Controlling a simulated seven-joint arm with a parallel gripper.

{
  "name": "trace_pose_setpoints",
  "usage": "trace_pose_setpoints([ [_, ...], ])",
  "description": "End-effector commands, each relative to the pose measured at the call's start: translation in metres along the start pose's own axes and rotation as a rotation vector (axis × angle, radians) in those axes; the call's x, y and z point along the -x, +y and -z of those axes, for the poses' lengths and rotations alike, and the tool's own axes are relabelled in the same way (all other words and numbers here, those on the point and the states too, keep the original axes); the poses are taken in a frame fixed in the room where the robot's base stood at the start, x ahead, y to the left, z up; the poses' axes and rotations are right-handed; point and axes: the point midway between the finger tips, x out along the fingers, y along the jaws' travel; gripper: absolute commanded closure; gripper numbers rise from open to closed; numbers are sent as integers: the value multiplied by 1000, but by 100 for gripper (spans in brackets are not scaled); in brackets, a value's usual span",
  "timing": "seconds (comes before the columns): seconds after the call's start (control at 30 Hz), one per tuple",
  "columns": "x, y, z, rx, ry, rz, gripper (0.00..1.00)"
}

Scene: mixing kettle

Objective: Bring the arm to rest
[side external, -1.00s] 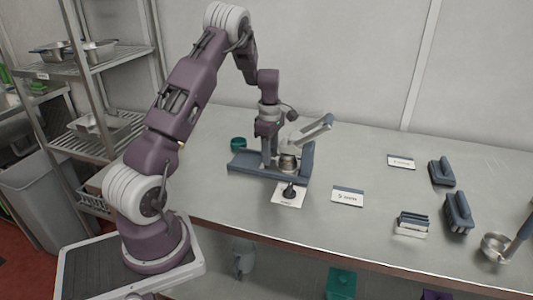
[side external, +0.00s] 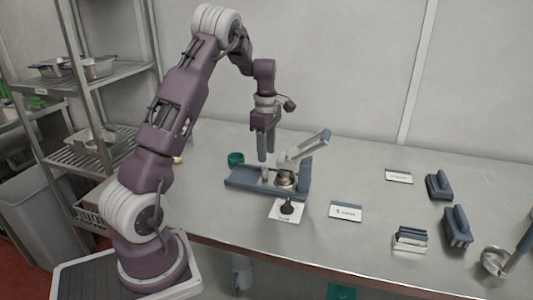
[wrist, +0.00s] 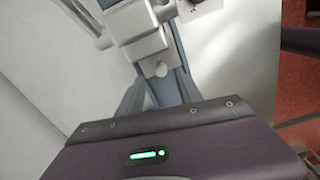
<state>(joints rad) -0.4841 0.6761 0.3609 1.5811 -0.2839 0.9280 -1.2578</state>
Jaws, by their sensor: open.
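My gripper (side external: 266,158) points straight down above the blue-grey appliance base (side external: 245,178) on the steel table. It is open, with nothing seen between its fingers. A small metal bowl (side external: 286,181) sits at the right part of the base, under a raised pale arm with a lever (side external: 307,147). My gripper is left of that bowl and appears clear of the base. In the wrist view the pale appliance (wrist: 143,35) lies ahead of my purple gripper housing.
A green round container (side external: 235,159) stands behind the base. A black knobbed tool (side external: 287,207) sits on a white card in front. Labelled cards (side external: 346,211), blue-grey blocks (side external: 458,227) and a ladle (side external: 497,260) are on the right. Shelving (side external: 90,75) stands left.

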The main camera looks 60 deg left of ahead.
Motion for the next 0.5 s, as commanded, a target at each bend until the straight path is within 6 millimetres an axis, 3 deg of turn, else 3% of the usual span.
trace_pose_setpoints([
  [0.07,3,-1,-2,-12,-2,-3,58],
  [0.13,18,-8,-15,-80,-14,-22,58],
  [0.23,65,-39,-53,-317,-45,-82,58],
  [0.37,136,-129,-111,-846,-62,-211,58],
  [0.4,151,-161,-122,-1018,-51,-255,58],
  [0.5,172,-240,-134,-1438,11,-363,58],
])
